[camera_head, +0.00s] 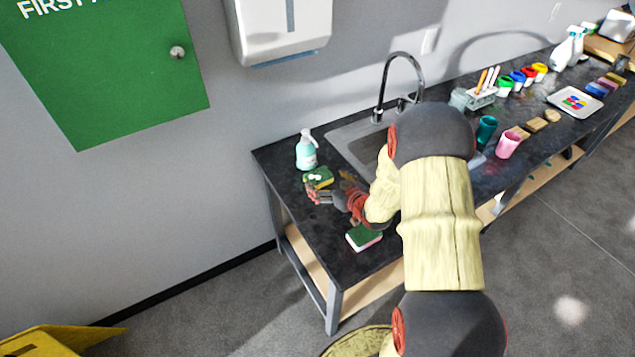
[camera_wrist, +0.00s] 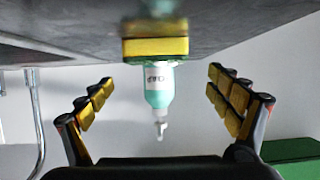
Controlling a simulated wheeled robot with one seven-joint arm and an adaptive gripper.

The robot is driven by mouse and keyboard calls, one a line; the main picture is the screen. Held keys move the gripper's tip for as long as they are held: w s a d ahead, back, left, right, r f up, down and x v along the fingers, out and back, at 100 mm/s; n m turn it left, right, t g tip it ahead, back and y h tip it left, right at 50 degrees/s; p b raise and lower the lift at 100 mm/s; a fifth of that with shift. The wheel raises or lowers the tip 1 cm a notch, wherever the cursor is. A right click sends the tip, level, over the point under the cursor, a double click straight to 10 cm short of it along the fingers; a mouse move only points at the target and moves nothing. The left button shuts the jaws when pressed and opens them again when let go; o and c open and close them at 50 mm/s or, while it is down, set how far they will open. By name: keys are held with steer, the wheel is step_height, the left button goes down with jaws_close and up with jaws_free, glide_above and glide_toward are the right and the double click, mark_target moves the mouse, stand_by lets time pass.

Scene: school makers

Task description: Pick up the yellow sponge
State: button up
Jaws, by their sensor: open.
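The yellow sponge (camera_head: 319,177), with a green scouring side, lies on the dark counter just in front of the soap bottle. In the wrist view, which looks upside down, the sponge (camera_wrist: 155,47) sits near the top centre, between and beyond my fingers. My gripper (camera_head: 326,191) is low over the counter, close to the sponge's near side in the head view. Its fingers are spread wide with nothing between them, as the wrist view of my gripper (camera_wrist: 158,88) also shows. Whether a finger touches the sponge is unclear.
A teal soap bottle (camera_head: 306,151) stands right behind the sponge. A pink and green sponge (camera_head: 363,237) lies near the front edge. The sink (camera_head: 350,140) and tap (camera_head: 382,95) are to the right. Cups (camera_head: 487,130) and paint pots stand farther right.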

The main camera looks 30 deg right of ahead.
mark_target(317, 174)
steer(key=shift+x, duration=1.1)
steer(key=x, duration=0.1)
steer(key=b+x, duration=0.1)
steer(key=x, duration=0.1)
steer(key=b+x, duration=0.1)
steer(key=shift+d+f, duration=0.3)
steer(key=shift+f, duration=0.05)
steer(key=shift+w+b, duration=0.3)
steer(key=shift+w, duration=0.05)
steer(key=c, duration=0.7)
steer(key=shift+c, duration=0.5)
steer(key=shift+r, duration=0.1)
